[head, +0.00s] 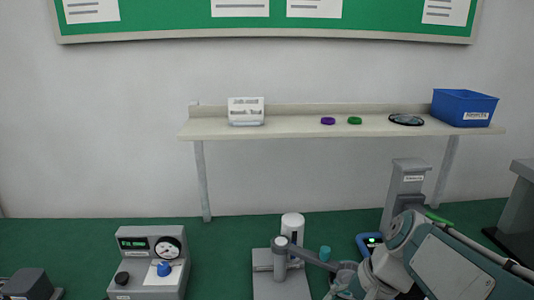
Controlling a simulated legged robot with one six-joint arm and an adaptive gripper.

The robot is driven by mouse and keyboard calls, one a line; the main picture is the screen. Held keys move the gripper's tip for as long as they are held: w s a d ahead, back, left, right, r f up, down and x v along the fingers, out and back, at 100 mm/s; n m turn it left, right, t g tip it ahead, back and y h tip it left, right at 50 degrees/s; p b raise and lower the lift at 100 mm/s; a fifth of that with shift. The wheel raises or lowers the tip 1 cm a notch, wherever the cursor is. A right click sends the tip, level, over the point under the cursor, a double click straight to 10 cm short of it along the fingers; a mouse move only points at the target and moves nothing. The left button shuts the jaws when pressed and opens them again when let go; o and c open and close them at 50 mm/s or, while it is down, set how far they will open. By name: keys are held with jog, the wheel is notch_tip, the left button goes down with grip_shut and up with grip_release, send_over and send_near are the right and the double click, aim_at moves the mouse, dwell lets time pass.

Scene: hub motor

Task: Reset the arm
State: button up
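My arm comes in from the lower right of the head view, with its teal and white links in front of the bench. The dark grey part at its end, which looks like my gripper (345,279), is low in the picture, just right of a grey fixture. Its fingers are too small and partly cut off to tell open from shut, and I see nothing clearly held.
A grey gauge box (140,270) with a blue knob stands left on the green surface. A grey post (407,185) and a blue device (367,243) stand close to my arm. A shelf (280,128) behind holds a blue bin (463,107) and rings. Green surface is clear between box and fixture.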

jog(key=s+d+r+n+t+h, duration=0.1)
jog(key=s+r+n+t+h, duration=0.1)
jog(key=s+n+t+h, duration=0.2)
jog(key=shift+s+d+n+t+h, duration=0.3)
jog(key=shift+s+d+n, duration=0.1)
jog(key=shift+s+n, duration=1.1)
